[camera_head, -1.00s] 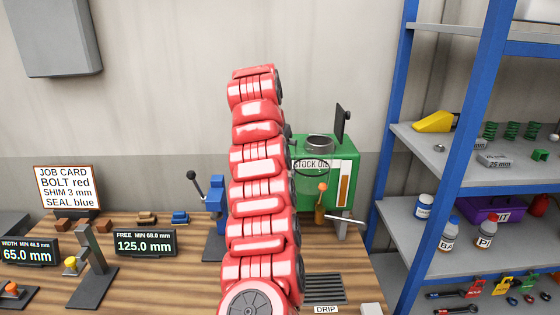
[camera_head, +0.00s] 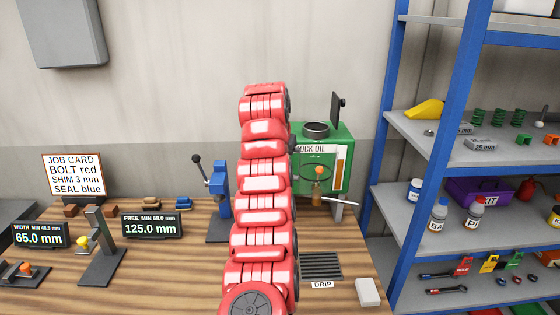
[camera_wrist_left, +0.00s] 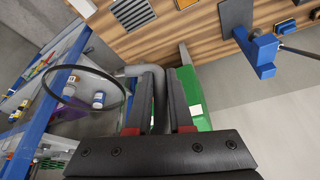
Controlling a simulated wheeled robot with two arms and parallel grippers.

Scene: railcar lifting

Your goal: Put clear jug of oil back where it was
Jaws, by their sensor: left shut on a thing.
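The clear jug (camera_head: 316,173) shows in the head view as a dark thin ring in front of the green STOCK OIL machine (camera_head: 341,158), just right of my raised red left arm. In the left wrist view, the jug's round rim (camera_wrist_left: 108,80) is at the left, with shelf bottles visible through it. My left gripper (camera_wrist_left: 160,88) is shut on the jug's grey handle. The gripper itself is hidden behind my arm in the head view. The jug's oil level cannot be made out. My right gripper is not in view.
The slotted drip tray (camera_head: 320,266), with a DRIP label, lies on the wooden bench right of my arm. A blue press (camera_head: 217,203) stands left of it. A white block (camera_head: 368,292) lies at the bench's right edge. A blue-framed shelf (camera_head: 398,205) stands further right.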

